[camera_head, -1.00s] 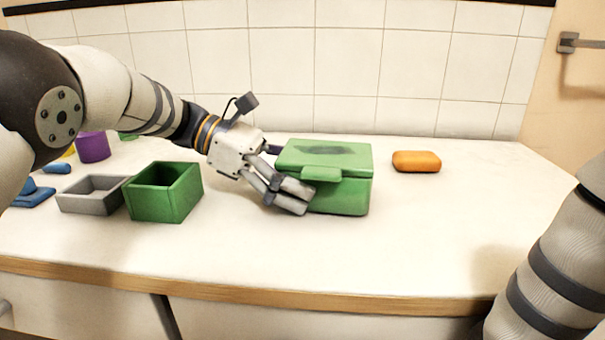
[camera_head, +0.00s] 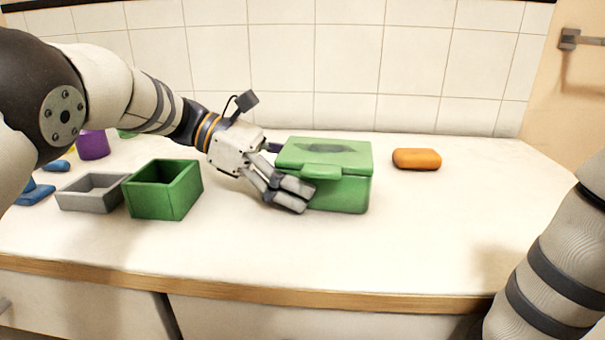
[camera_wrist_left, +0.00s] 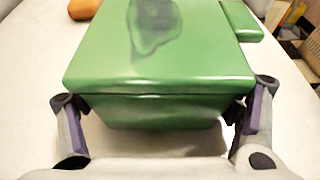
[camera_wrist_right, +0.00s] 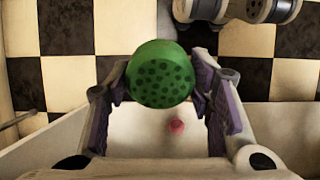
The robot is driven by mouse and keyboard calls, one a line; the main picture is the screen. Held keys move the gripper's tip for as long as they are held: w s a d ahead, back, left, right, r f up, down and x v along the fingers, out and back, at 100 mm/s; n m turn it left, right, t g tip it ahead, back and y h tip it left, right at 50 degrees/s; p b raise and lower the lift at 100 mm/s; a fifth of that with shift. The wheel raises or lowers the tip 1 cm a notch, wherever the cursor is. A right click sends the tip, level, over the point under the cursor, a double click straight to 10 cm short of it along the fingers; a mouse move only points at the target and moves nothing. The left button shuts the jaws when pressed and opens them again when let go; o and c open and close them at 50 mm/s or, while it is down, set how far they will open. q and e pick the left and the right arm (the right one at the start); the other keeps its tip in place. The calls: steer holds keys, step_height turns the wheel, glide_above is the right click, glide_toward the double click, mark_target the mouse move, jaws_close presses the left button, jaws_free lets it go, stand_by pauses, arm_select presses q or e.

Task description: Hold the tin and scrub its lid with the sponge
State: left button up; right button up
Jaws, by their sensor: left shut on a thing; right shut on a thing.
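The green tin (camera_head: 345,195) stands on the counter with its lid closed. A dark smudge (camera_head: 338,147) marks the lid top; it also shows in the left wrist view (camera_wrist_left: 153,22). My left gripper (camera_head: 298,194) is shut on the tin from its left side. In the left wrist view, the fingers of my left gripper (camera_wrist_left: 165,108) are on both sides of the tin (camera_wrist_left: 155,75). In the right wrist view, my right gripper (camera_wrist_right: 163,82) is shut on a round green sponge (camera_wrist_right: 160,75) with dark spots. The head view does not show this gripper or the sponge.
An orange block (camera_head: 416,159) lies right of the tin. An open green box (camera_head: 165,203) and grey tray (camera_head: 80,203) stand left, with a purple cup (camera_head: 93,145) behind. The counter front is clear. Below the sponge is a white surface (camera_wrist_right: 145,130) with a pink spot.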

stand_by(0.3)
arm_select(q)
steer(key=o, duration=1.2)
